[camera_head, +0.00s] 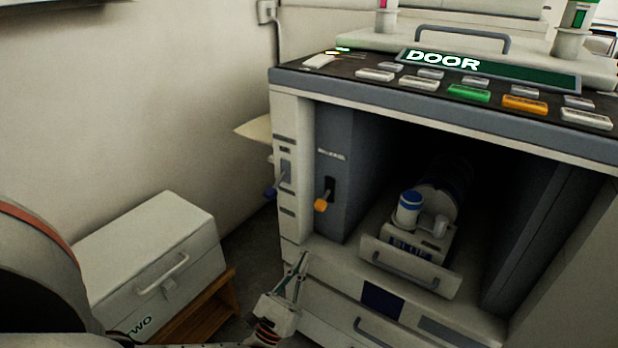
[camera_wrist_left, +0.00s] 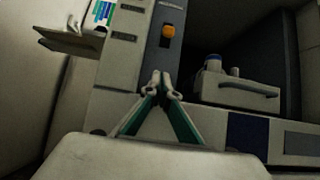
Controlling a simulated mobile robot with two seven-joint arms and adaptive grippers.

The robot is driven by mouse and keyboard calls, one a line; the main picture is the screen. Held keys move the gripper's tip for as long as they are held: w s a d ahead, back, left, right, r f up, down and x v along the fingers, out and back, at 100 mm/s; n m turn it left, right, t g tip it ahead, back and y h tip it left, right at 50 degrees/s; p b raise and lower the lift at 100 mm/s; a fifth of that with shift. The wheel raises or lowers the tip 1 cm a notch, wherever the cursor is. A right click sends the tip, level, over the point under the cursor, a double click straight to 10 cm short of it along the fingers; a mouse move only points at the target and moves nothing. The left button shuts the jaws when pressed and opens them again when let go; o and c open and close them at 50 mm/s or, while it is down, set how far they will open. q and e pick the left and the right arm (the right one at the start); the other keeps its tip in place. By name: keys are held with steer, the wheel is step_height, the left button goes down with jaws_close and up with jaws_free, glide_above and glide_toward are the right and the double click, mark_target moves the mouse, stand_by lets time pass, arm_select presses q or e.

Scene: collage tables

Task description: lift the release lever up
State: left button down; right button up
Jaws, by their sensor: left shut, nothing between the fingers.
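The release lever (camera_head: 321,204) has an orange knob and sits on a dark panel inside the left wall of the machine's open bay, under a small "RELEASE" label. Its knob points outward and down. The orange knob also shows in the left wrist view (camera_wrist_left: 168,31), above the fingertips. My left gripper (camera_head: 303,259) is below the lever, in front of the machine's lower left front, apart from the lever. In the left wrist view its fingertips (camera_wrist_left: 162,83) meet, with nothing between them. My right gripper is in neither view.
A cartridge unit (camera_head: 409,262) with a blue-capped bottle (camera_head: 409,207) sits in the bay right of the lever. A blue lever (camera_head: 271,192) is on the machine's outer left side. Coloured buttons and a "DOOR" display (camera_head: 490,68) are on top. A grey box (camera_head: 150,255) stands left.

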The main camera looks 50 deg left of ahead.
mark_target(324, 198)
arm_select(q)
steer(key=x, duration=0.9)
steer(key=shift+w+r+p, duration=0.2)
steer(key=shift+r+p, duration=0.15)
steer(key=shift+s+d+r+p, duration=0.1)
steer(key=shift+s+r+p, duration=0.2)
steer(key=shift+r, duration=0.25)
steer(key=shift+s+r+p, duration=0.15)
steer(key=shift+s+r, duration=0.2)
steer(key=shift+r, duration=0.25)
steer(key=shift+s+d+r, duration=0.1)
steer(key=shift+s+r, duration=0.25)
steer(key=shift+r, duration=0.1)
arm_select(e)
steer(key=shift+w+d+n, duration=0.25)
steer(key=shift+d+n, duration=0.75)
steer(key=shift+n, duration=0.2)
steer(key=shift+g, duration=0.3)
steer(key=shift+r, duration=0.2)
